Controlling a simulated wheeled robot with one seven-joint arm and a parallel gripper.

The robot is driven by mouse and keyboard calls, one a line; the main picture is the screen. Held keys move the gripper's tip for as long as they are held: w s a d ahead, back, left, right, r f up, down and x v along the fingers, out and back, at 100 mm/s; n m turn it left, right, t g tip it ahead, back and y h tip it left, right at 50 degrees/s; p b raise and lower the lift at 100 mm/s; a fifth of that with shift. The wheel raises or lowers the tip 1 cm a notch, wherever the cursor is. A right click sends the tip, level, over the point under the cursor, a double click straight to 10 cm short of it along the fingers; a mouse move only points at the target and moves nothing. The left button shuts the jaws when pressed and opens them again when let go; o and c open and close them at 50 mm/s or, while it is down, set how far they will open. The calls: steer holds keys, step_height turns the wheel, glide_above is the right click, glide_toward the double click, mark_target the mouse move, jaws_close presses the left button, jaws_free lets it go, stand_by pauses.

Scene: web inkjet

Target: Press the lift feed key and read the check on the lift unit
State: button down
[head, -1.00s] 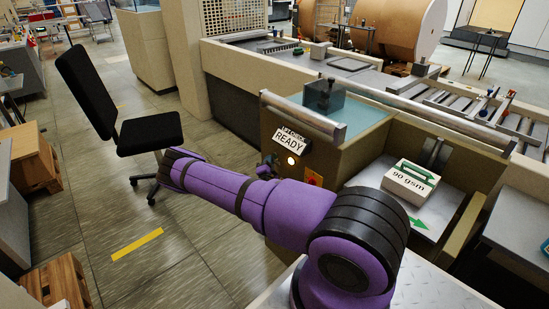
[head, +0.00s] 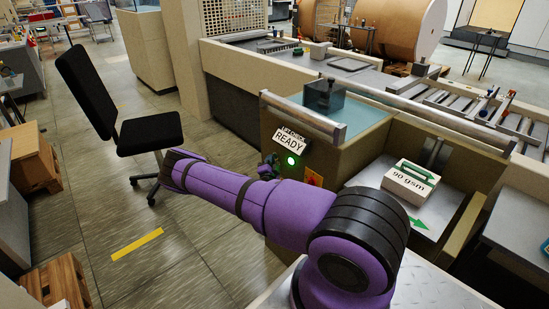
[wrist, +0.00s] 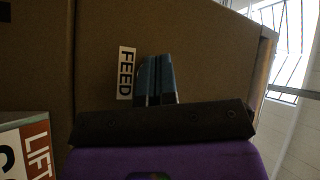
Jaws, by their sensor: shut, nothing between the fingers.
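The lift unit (head: 350,150) is a tan cabinet at the centre right in the head view. Its sign reading "LIFT CHECK READY" (head: 289,140) has a round lamp (head: 291,160) below it, lit green. In the wrist view a "FEED" label (wrist: 126,73) is on the tan panel, just left of my gripper (wrist: 155,62). My gripper is shut and empty, its fingertips at or close to the panel. The feed key is hidden behind the fingers, so I cannot tell whether they touch it. In the head view my arm mostly hides the gripper.
A stack marked "90 gsm" (head: 411,182) lies on a tray right of the cabinet. A black office chair (head: 118,108) stands at the left. Open floor (head: 110,200) lies between chair and cabinet. Part of a "LIFT" sign (wrist: 37,148) shows in the wrist view.

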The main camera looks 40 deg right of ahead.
stand_by(0.5)
steer(key=shift+a, duration=0.7)
steer(key=shift+a, duration=0.1)
steer(key=shift+w+a, duration=0.2)
steer(key=shift+a, duration=2.2)
